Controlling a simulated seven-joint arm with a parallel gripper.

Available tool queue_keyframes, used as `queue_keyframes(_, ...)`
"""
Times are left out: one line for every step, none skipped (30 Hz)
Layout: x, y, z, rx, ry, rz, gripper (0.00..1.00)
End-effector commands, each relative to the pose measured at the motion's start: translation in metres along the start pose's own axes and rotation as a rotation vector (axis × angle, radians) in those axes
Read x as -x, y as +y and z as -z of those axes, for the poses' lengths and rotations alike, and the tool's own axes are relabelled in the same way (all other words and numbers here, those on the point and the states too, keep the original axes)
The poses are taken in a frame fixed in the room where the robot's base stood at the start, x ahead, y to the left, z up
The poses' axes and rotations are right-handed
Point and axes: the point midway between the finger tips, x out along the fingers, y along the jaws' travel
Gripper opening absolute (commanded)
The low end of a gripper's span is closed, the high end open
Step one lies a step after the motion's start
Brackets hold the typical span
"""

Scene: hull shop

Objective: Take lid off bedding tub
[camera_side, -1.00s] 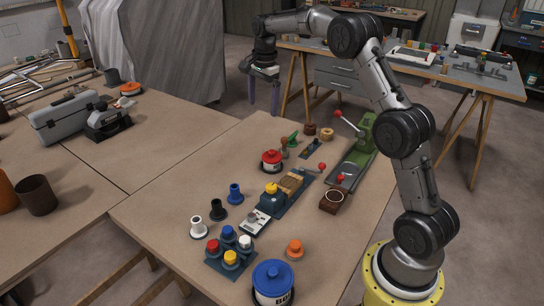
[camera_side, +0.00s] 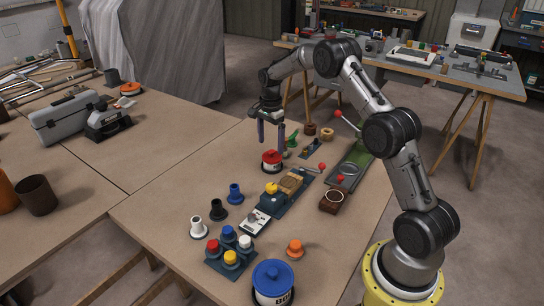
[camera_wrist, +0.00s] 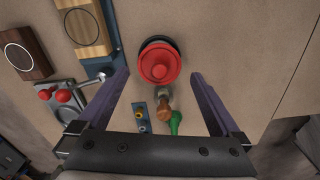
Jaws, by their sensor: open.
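A small tub with a red knobbed lid (camera_side: 271,158) stands on the near table, the lid in place. In the wrist view the red lid (camera_wrist: 160,65) lies between and a little beyond my finger ends. A white tub with a blue knobbed lid (camera_side: 272,273) stands at the table's front edge, lid on, with dark lettering too small to read surely. I cannot tell from lettering which is the bedding tub. My gripper (camera_side: 271,145) is open, pointing down above the red-lidded tub; it holds nothing in the wrist view (camera_wrist: 158,77).
Wooden and green-handled tools (camera_wrist: 170,115) lie beside the red lid. Several coloured pegs (camera_side: 230,245) stand in front.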

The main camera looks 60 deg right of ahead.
Motion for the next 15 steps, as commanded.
queue_keyframes(-0.009, 0.002, 0.001, -0.001, -0.002, -0.006, 1.00)
queue_keyframes(-0.014, 0.001, 0.002, -0.001, -0.001, -0.005, 1.00)
queue_keyframes(-0.020, 0.002, 0.003, -0.001, -0.002, -0.006, 1.00)
queue_keyframes(-0.025, 0.002, 0.003, -0.001, -0.002, -0.006, 1.00)
queue_keyframes(-0.029, 0.001, 0.003, -0.001, -0.001, -0.005, 1.00)
queue_keyframes(-0.033, 0.001, 0.003, 0.000, -0.001, -0.005, 1.00)
queue_keyframes(-0.036, 0.001, 0.003, 0.000, -0.001, -0.005, 1.00)
queue_keyframes(-0.038, 0.001, 0.003, 0.000, -0.001, -0.004, 1.00)
queue_keyframes(-0.041, 0.001, 0.003, 0.000, -0.001, -0.003, 1.00)
queue_keyframes(-0.042, 0.001, 0.003, 0.000, -0.001, -0.002, 1.00)
queue_keyframes(-0.043, 0.001, 0.003, 0.000, -0.001, -0.002, 1.00)
queue_keyframes(-0.043, 0.001, 0.003, 0.000, -0.001, -0.002, 1.00)
queue_keyframes(-0.043, 0.001, 0.003, 0.000, -0.001, -0.002, 1.00)
queue_keyframes(-0.043, 0.001, 0.003, 0.000, -0.001, -0.002, 1.00)
queue_keyframes(-0.043, 0.001, 0.003, 0.000, -0.001, -0.002, 1.00)
